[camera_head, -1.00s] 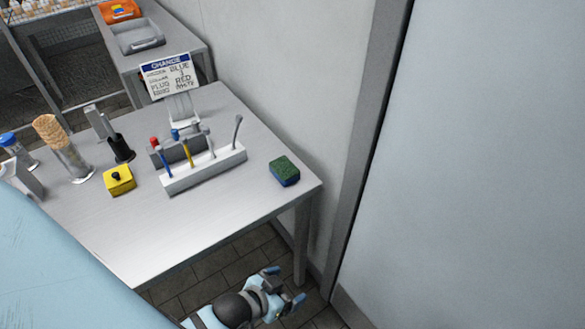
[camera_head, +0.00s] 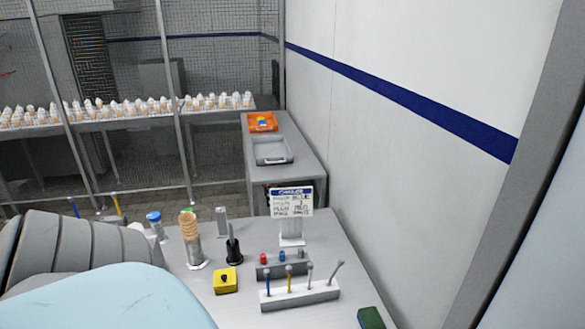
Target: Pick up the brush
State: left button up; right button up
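No thing is clearly recognisable as the brush. Candidates are the slim upright tools in a white rack (camera_head: 300,298) on the grey table (camera_head: 340,262): a blue one (camera_head: 267,283), a yellow one (camera_head: 290,279), a light grey one (camera_head: 309,274) and a tilted grey one (camera_head: 335,272). A black-handled item (camera_head: 233,246) in a black holder also stands on the table, behind a yellow block (camera_head: 225,281). Neither of my grippers shows. Part of my arm, grey and light blue, fills the lower left and hides the table's left side.
A cone stack (camera_head: 190,238), a sign (camera_head: 291,203) and a small rack with red and blue knobs (camera_head: 283,267) stand on the table. A green sponge (camera_head: 371,318) lies at the lower right. A wall (camera_head: 420,150) bounds the right. A side table (camera_head: 298,157) stands behind.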

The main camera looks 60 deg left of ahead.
aim_at(232, 233)
jog(key=k+j, duration=0.1)
jog(key=k, duration=0.2)
jog(key=k+j, duration=0.15)
jog(key=k, duration=0.2)
jog(key=k+u, duration=0.1)
jog(key=u, duration=1.65)
